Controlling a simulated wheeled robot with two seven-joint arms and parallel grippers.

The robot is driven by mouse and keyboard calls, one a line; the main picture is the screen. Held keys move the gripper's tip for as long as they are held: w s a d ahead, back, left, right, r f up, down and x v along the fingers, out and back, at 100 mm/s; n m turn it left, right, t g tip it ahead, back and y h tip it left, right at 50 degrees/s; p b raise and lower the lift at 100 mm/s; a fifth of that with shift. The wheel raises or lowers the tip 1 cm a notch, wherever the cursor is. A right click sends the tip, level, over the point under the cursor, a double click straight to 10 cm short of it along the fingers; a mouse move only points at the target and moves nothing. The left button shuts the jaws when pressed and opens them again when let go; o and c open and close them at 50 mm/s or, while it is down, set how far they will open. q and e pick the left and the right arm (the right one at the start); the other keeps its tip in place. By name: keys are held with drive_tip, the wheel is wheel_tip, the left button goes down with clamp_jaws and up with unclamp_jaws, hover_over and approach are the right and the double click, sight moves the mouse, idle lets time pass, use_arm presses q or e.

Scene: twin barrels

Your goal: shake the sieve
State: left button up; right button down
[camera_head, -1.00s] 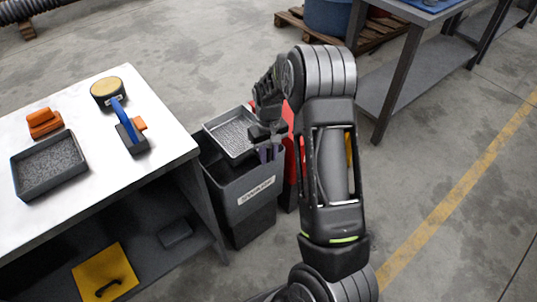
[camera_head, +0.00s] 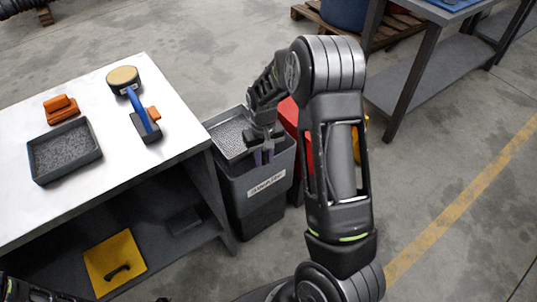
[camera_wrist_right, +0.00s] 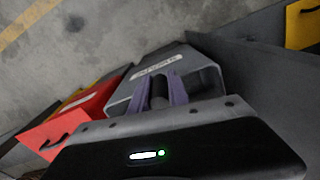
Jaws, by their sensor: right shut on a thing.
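The sieve (camera_head: 230,137) is a shallow grey metal tray with a speckled mesh floor. It is held over the mouth of a dark grey bin (camera_head: 262,211) with a white label, beside the table. My right gripper (camera_head: 263,153) is at the sieve's near right side, its purple fingers pointing down. In the right wrist view the purple fingers (camera_wrist_right: 160,91) are shut on a dark handle, with the labelled bin (camera_wrist_right: 198,68) beyond. Most of the sieve is hidden there. I cannot make out my left gripper; only dark parts show at the lower left edge.
A white-topped table (camera_head: 90,200) stands left with a dark tray (camera_head: 65,150), a blue-handled brush (camera_head: 145,125), a round pad (camera_head: 123,75) and an orange block (camera_head: 61,108). A red container (camera_head: 291,117) stands close behind the bin. Open floor lies right.

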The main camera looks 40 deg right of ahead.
drive_tip(key=c, duration=1.3)
unclamp_jaws()
drive_tip(key=shift+a, duration=0.2)
wheel_tip(320, 180, up, 8)
drive_tip(key=shift+f, duration=0.1)
drive_tip(key=shift+s, duration=0.1)
